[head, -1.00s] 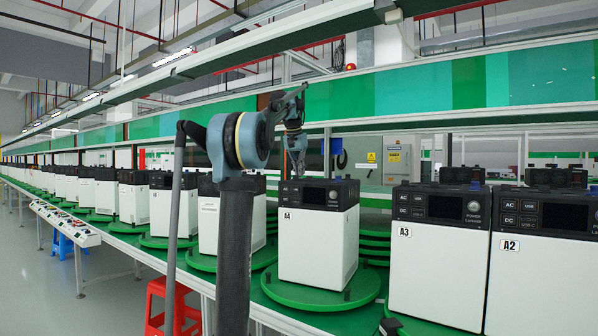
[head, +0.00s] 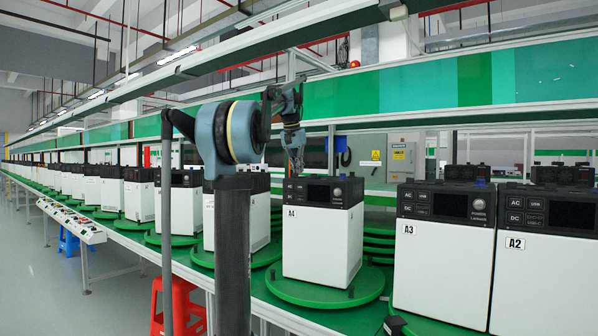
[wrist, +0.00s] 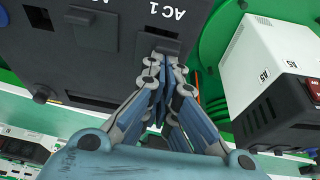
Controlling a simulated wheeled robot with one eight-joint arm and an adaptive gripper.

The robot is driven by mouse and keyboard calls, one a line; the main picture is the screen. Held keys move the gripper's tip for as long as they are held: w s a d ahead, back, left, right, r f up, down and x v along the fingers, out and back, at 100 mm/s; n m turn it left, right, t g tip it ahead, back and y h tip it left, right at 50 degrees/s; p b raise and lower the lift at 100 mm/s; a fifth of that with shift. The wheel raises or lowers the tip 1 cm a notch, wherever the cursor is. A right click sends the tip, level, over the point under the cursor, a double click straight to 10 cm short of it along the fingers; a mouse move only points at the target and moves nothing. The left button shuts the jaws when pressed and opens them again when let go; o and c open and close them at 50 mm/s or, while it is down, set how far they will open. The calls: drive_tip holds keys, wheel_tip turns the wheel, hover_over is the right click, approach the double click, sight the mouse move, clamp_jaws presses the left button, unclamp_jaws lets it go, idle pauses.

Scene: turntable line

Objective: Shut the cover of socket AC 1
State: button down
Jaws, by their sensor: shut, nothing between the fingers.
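The label AC 1 (wrist: 165,12) shows on the dark panel (wrist: 120,75) in the wrist view. Just below the label is the dark cover of socket AC 1 (wrist: 160,43); its lower part is hidden behind my fingertips, and I cannot tell how far it stands from the panel. My gripper (wrist: 161,64) is shut and empty, its fingertips at the cover's lower edge, touching or very close to it. In the head view my gripper (head: 293,146) is above and behind the white unit A4 (head: 318,245) with the dark top; the socket is hidden there.
Another dark cover (wrist: 90,48) sits left of AC 1. A white unit (wrist: 270,50) stands close on the right in the wrist view. Unit A4 rests on a green turntable (head: 300,290); units A3 (head: 440,265) and A2 (head: 550,275) stand to the right.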

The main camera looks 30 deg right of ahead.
drive_tip(key=shift+s+a, duration=0.45)
drive_tip(key=shift+a, duration=0.25)
drive_tip(key=shift+d, duration=0.1)
drive_tip(key=shift+w+d, duration=0.2)
drive_tip(key=shift+d, duration=0.1)
drive_tip(key=shift+w+d+r, duration=0.25)
drive_tip(key=shift+w+d, duration=0.7)
drive_tip(key=shift+d, duration=0.3)
drive_tip(key=v, duration=0.9)
drive_tip(key=shift+a, duration=0.15)
drive_tip(key=shift+s+r, duration=0.15)
